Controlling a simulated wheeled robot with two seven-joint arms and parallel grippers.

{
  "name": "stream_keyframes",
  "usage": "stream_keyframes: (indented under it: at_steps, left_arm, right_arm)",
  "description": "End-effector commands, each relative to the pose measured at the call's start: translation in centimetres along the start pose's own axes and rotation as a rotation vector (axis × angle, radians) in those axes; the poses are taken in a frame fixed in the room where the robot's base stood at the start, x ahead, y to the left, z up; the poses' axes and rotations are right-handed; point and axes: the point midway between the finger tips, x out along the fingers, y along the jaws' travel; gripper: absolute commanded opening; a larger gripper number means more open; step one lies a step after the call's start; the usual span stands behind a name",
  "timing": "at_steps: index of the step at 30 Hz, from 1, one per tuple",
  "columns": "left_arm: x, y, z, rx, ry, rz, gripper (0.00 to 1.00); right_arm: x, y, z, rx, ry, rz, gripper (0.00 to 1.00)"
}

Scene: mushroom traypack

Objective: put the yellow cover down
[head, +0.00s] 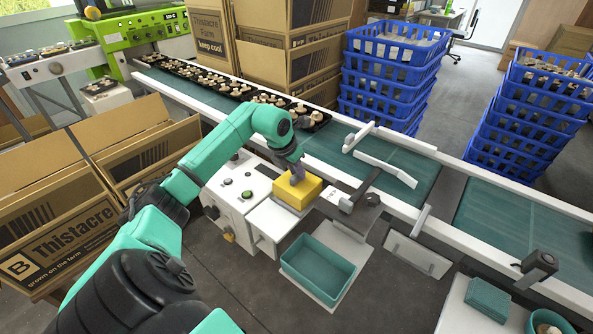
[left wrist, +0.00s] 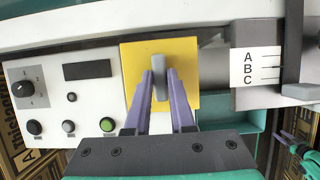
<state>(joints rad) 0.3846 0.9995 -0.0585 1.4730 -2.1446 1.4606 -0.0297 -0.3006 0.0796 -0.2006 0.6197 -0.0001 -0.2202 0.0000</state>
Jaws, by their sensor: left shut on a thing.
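The yellow cover (head: 291,193) is a square block-like lid at the machine beside the conveyor, at the middle of the head view. In the left wrist view the yellow cover (left wrist: 188,58) has a grey upright handle (left wrist: 159,76). My left gripper (head: 297,172) is over the cover, its purple fingers shut on the handle; the fingers (left wrist: 160,85) show on either side of it. The cover looks level. Its underside is hidden, so I cannot tell whether it touches the white surface below.
A control panel (left wrist: 61,98) with a knob and buttons stands left of the cover. A dark lever (left wrist: 292,45) beside A, B, C marks is to its right. A teal tray (head: 317,268) sits in front. The conveyor (head: 335,150) runs behind, carrying mushroom trays (head: 240,88).

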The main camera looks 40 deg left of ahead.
Motion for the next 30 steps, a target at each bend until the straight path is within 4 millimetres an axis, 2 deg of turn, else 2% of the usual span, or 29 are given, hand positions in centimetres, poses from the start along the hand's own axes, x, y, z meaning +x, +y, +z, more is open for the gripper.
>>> stream_keyframes:
  at_steps: [2, 3, 4, 5, 13, 16, 17, 20, 27, 30]
  left_arm:
    - [-0.1, 0.0, 0.1, 0.000, -0.002, 0.000, 0.00]
    - [0.0, 0.0, 0.0, 0.000, 0.000, 0.000, 0.37]
    - [0.0, 0.0, 0.0, 0.000, 0.000, 0.000, 0.49]
    - [0.0, 0.0, 0.0, 0.000, 0.000, 0.000, 0.52]
    - [-0.1, 0.0, 0.0, 0.000, 0.000, 0.000, 0.52]
    - [-0.9, 0.0, 0.4, 0.000, -0.002, -0.001, 0.52]
    - [-1.4, 0.0, 0.7, 0.000, -0.003, -0.001, 0.52]
    - [-3.1, 0.2, 0.6, 0.002, -0.004, 0.006, 0.52]
    - [-9.9, 0.1, 0.5, 0.002, -0.004, 0.006, 0.52]
    - [-11.9, 0.1, 0.5, 0.000, -0.003, 0.003, 0.52]
  right_arm:
    - [0.0, 0.0, 0.0, 0.000, 0.000, 0.000, 0.50]
    - [0.0, 0.0, 0.0, 0.000, -0.001, 0.000, 0.50]
    - [0.0, 0.0, 0.0, 0.000, -0.001, 0.000, 0.50]
    - [0.0, 0.0, 0.0, 0.000, -0.001, 0.000, 0.50]
    - [-0.1, 0.0, 0.0, 0.001, -0.001, 0.000, 0.50]
    - [-0.8, 0.0, 0.0, 0.001, 0.000, 0.000, 0.50]
    - [-1.2, 0.0, -0.1, 0.001, 0.000, 0.000, 0.50]
    - [-0.7, 0.0, 0.0, 0.001, 0.000, 0.000, 0.50]
    - [0.0, 0.0, 0.0, 0.001, 0.001, 0.000, 0.50]
    - [0.0, 0.0, 0.0, 0.001, 0.001, 0.000, 0.50]
